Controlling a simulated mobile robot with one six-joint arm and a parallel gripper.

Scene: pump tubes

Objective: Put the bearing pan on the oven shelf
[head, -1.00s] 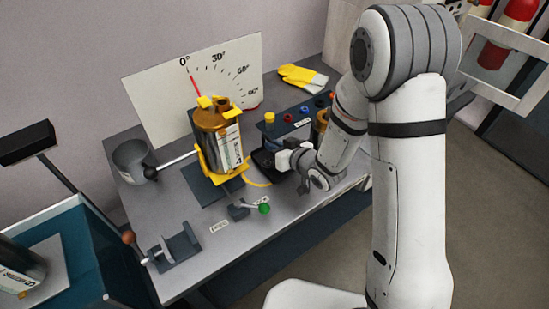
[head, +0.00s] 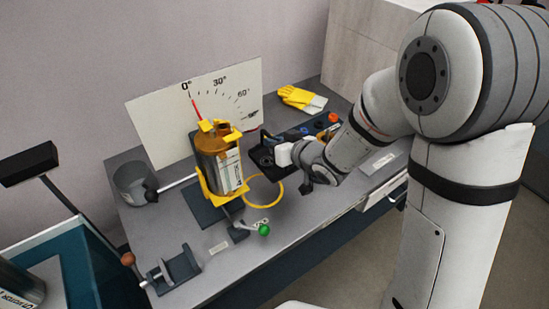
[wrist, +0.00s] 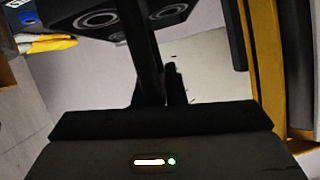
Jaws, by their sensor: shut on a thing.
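My gripper (head: 284,154) is shut on a dark pan (head: 262,148), which I take to be the bearing pan, and holds it above the bench at the right of the yellow-clamped brown cylinder. In the wrist view the pan (wrist: 82,12) fills the top left, with round ring shapes on the side that shows. The dark fingers of my gripper (wrist: 160,85) reach up to it; the exact grip is unclear. I cannot make out an oven shelf in either view.
The brown cylinder (head: 215,155) stands in a yellow clamp close to the pan, before a white angle dial board (head: 160,120). A pale block (head: 362,45) stands at the back right.

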